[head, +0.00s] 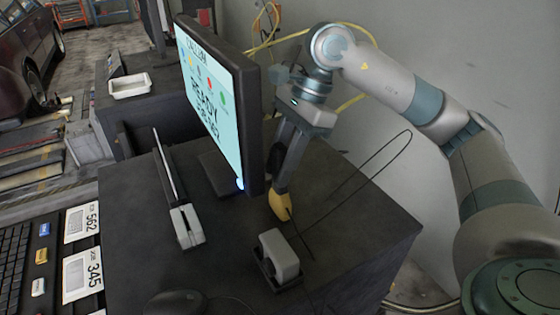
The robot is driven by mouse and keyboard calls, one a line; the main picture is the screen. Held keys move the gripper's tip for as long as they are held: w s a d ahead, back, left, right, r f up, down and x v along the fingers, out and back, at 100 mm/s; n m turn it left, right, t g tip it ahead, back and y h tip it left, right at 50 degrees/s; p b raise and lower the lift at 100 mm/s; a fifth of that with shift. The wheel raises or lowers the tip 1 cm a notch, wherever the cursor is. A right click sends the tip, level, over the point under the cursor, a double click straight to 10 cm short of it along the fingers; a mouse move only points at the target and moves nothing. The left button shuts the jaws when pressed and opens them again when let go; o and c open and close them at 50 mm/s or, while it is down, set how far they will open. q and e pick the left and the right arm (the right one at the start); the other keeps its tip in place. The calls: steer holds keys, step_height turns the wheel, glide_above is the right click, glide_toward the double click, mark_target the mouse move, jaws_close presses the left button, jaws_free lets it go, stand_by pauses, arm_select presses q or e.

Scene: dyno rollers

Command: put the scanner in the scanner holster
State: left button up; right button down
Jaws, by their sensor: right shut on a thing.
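My right gripper (283,186) points down beside the right edge of the monitor. It is shut on the scanner (280,206), whose yellow end shows below the fingertips; the rest is mostly hidden by the fingers. A thin black cable loops near it. A grey, rounded holder on a dark base, which looks like the scanner holster (279,256), stands on the dark cabinet top below the scanner in the picture. The scanner appears apart from it. My left gripper is not in view.
The monitor (215,110) stands close left of my right gripper. A grey device with a long dark bar (186,226) lies left of the holster. A keyboard (14,255), number cards (82,275) and a mouse (175,302) are at lower left. The cabinet top (355,235) is clear at right.

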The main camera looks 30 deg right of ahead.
steer(key=shift+f+b, duration=0.2)
steer(key=shift+b, duration=0.1)
steer(key=c, duration=1.4)
jaws_free()
steer(key=shift+r, duration=0.1)
steer(key=shift+r, duration=0.1)
steer(key=shift+r+p, duration=0.15)
steer(key=shift+p, duration=0.25)
steer(key=shift+d+r+b, duration=0.15)
steer(key=shift+r+b, duration=0.05)
steer(key=shift+b, duration=0.15)
steer(key=b+v, duration=0.3)
steer(key=v, duration=0.8)
